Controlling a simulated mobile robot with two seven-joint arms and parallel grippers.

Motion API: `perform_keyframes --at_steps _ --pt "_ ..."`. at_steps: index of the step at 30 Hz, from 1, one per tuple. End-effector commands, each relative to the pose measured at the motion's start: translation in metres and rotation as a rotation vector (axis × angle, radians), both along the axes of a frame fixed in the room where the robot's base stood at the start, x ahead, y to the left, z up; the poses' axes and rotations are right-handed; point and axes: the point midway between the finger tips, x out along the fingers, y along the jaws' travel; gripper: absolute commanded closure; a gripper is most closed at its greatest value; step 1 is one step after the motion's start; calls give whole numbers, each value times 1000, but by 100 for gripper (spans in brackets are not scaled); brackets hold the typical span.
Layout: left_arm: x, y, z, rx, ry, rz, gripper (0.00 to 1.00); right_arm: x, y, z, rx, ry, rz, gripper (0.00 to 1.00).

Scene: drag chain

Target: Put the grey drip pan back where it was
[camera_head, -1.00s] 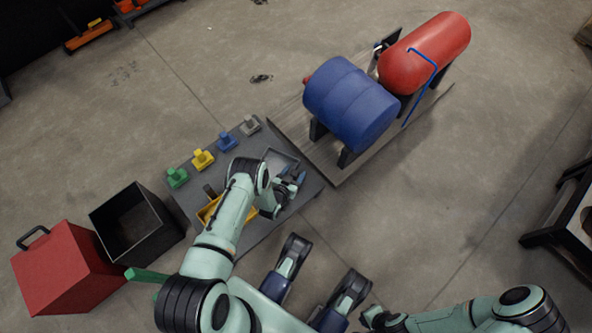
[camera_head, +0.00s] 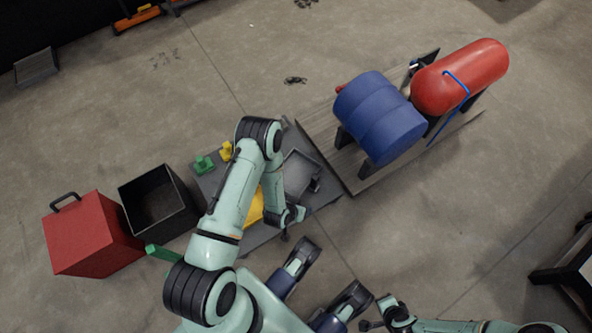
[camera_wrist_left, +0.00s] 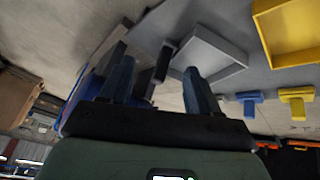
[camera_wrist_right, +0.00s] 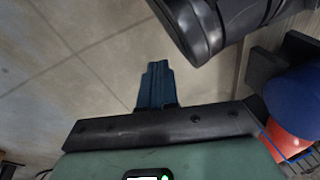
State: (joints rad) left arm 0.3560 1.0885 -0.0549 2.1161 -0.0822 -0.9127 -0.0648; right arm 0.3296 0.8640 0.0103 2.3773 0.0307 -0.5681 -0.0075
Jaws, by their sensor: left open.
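The grey drip pan (camera_head: 300,172) lies on the dark low table, toward its right side by the wooden pallet. It also shows in the left wrist view (camera_wrist_left: 212,52), with its dark upright handle (camera_wrist_left: 163,60) at its near side. My left gripper (camera_wrist_left: 157,66) is open, its two fingers apart, with the handle showing between the fingertips; contact cannot be told. In the head view my left arm partly hides the table. My right gripper (camera_wrist_right: 156,66) is shut and empty over bare floor, away from the pan.
A yellow tray (camera_head: 254,209) sits beside the pan, partly behind my arm. Green (camera_head: 203,165) and yellow (camera_head: 226,151) blocks stand at the table's far edge. A blue drum (camera_head: 378,120) and a red tank (camera_head: 462,75) rest on the pallet. A black open bin (camera_head: 132,207) and red box (camera_head: 88,238) stand left.

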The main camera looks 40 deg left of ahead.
Motion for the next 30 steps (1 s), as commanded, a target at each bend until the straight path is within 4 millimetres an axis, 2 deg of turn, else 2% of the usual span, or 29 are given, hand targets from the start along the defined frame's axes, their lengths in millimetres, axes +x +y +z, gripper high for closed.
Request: perform_keyframes --at_steps 1,3,6,8,12,20,23,30 --pt "-16 -11 15 -49 79 12 38 0 0 0 0 1 0 100" --pt "-38 -26 30 -107 181 22 38 0 0 0 1 1 -1 100" --pt "-64 -42 47 -165 286 32 38 0 0 0 1 1 -1 100" --pt "-73 -48 53 -184 323 34 38 0 0 0 1 1 -1 100" --pt "-81 -52 57 -199 352 35 38 0 0 0 0 1 -1 100" --pt "-82 -52 60 -199 353 33 38 -2 1 3 2 5 0 100" --pt "-88 -55 75 -206 366 27 38 -9 4 18 11 17 7 100" --pt "-117 -72 147 -242 437 -8 38 -37 21 91 53 84 42 100"
